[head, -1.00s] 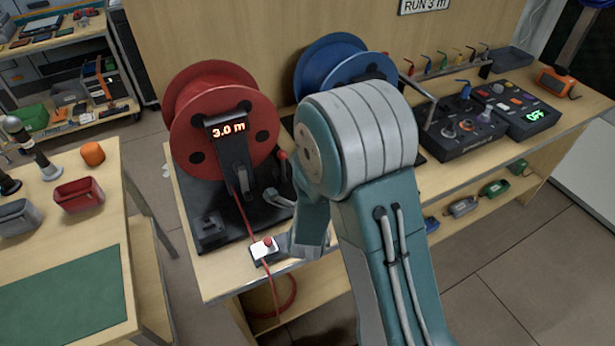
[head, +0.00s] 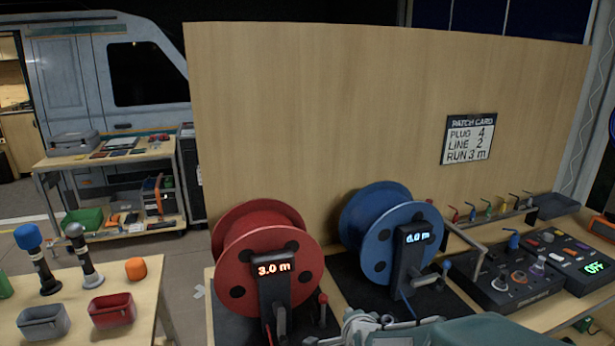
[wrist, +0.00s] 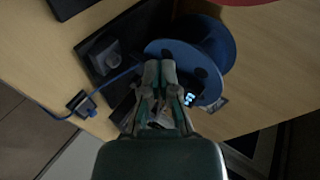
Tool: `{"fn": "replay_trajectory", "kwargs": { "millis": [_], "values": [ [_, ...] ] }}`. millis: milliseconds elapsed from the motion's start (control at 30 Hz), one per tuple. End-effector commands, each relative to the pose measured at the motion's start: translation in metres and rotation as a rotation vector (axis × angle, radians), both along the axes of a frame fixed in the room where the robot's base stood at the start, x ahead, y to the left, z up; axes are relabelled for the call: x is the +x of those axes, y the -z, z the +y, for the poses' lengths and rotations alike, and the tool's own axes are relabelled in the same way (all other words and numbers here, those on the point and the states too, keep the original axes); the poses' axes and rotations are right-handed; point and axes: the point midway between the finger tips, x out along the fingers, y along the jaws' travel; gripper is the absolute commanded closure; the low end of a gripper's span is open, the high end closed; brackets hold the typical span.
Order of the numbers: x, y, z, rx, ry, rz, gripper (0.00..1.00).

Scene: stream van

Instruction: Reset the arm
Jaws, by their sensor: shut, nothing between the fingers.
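My gripper (wrist: 160,75) is shut and empty in the wrist view, its fingertips together in front of the blue reel (wrist: 212,55). I cannot tell the exact gap to the reel. In the head view my arm shows only at the bottom edge, below the blue reel (head: 380,235), and the fingers are not clear there. The red reel (head: 268,255) stands to the left with a display reading 3.0 m. The blue reel's display reads 0.0 m.
A patch card (head: 469,139) hangs on the wooden panel (head: 330,110). A control box (head: 510,280) with knobs stands right of the blue reel, beside a box lit OFF (head: 590,265). A side table (head: 75,290) at left holds two microphones and small bins.

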Motion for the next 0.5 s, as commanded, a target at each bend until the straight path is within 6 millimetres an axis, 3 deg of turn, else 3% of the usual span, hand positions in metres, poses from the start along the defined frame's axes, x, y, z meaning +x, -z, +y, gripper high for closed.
{"fn": "replay_trajectory", "kwargs": {
  "millis": [33, 200, 500],
  "values": [
    [-0.01, -0.013, -0.003, -0.054, -0.05, 0.02, 1.0],
    [-0.05, -0.041, -0.011, -0.264, -0.246, 0.112, 1.0],
    [-0.143, -0.076, -0.037, -0.643, -0.599, 0.278, 1.0]
  ]
}}
